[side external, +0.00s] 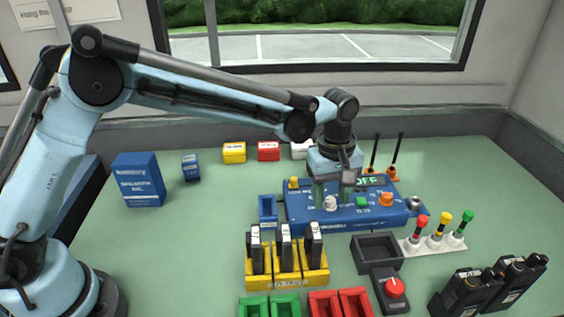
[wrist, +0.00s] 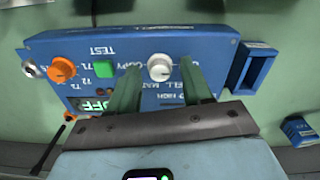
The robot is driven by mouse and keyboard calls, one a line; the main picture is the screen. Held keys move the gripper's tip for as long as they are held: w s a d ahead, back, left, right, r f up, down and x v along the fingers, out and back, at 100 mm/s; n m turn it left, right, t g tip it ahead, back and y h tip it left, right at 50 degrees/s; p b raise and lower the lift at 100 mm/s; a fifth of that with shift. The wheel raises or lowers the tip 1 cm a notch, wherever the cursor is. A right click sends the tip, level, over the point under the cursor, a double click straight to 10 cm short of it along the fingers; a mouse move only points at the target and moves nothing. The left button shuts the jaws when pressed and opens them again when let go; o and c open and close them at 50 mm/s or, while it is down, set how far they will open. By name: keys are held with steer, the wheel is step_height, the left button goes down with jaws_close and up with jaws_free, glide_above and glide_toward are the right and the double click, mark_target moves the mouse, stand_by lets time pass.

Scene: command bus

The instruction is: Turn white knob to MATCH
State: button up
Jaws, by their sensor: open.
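The white knob (side external: 330,203) sits on the front left of the blue control box (side external: 300,215). In the wrist view the white knob (wrist: 160,68) shows a pointer mark on its face. Printed labels around it are upside down and partly hidden by my fingers; part of "CELL MAT" can be read. My gripper (side external: 332,196) points down over the box. In the wrist view my gripper (wrist: 159,80) is open, with one green finger on each side of the knob and gaps visible between. The green display (side external: 370,180) reads "OFF".
A yellow charger (side external: 287,280) with black radios stands in front. A dark empty tray (side external: 377,252) is at front right. A small blue holder (side external: 267,209) adjoins the left side.

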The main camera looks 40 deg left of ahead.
steer(key=shift+c, duration=0.2)
jaws_close()
